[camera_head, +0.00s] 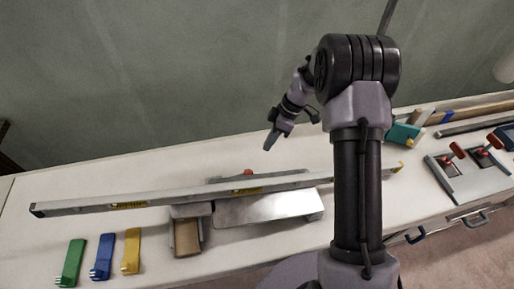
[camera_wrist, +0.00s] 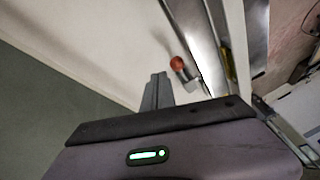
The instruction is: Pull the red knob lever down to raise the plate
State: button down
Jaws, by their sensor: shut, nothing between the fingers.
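The red knob (camera_head: 248,172) shows just behind a long spirit level at the middle of the bench. In the wrist view the red knob (camera_wrist: 178,63) sits on the end of a short metal lever (camera_wrist: 187,75). The flat metal plate (camera_head: 265,207) lies in front of the level, low over its base; it is partly hidden by the level. My gripper (camera_head: 270,142) is shut and empty, above and behind the knob, pointing down. In the wrist view the gripper fingers (camera_wrist: 158,90) are together, apart from the knob.
The long spirit level (camera_head: 165,200) lies across the plate area. Green (camera_head: 72,262), blue (camera_head: 102,257) and yellow (camera_head: 132,250) tools lie at the front left. A brown block (camera_head: 187,237) sits beside the plate. Grey panels with red-handled levers (camera_head: 457,150) stand at the right.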

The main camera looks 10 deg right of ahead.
jog(key=shift+w+d+r, duration=0.1)
jog(key=shift+d+r, duration=0.2)
jog(key=shift+d, duration=0.35)
jog(key=shift+w+d+r, duration=0.1)
jog(key=shift+d+r, duration=0.15)
jog(key=shift+d, duration=0.35)
